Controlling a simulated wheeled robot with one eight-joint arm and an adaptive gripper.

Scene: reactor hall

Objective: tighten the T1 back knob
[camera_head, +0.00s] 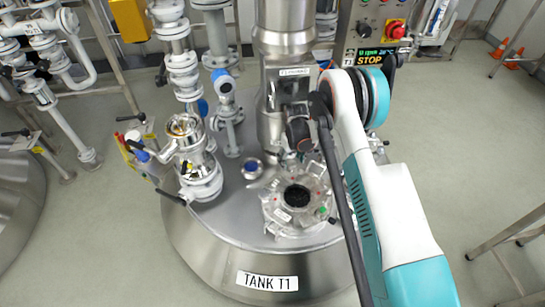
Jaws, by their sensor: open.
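Tank T1 (225,245) is a round steel vessel with its name plate on the front. On its lid is a round flanged hatch (275,212) with a dark glass centre and small clamps or knobs around its rim. The back knob is not clear to see; the back of the rim lies just below my gripper and is small and partly covered. My gripper (299,157) hangs over the back edge of the hatch, pointing down, open. I cannot tell whether it touches anything.
A steel agitator column (271,100) stands close behind my gripper. A valve assembly (198,175) and a blue-capped port (252,168) stand left of the hatch. A control panel (372,32) with a red stop knob is behind. The floor at right is mostly clear.

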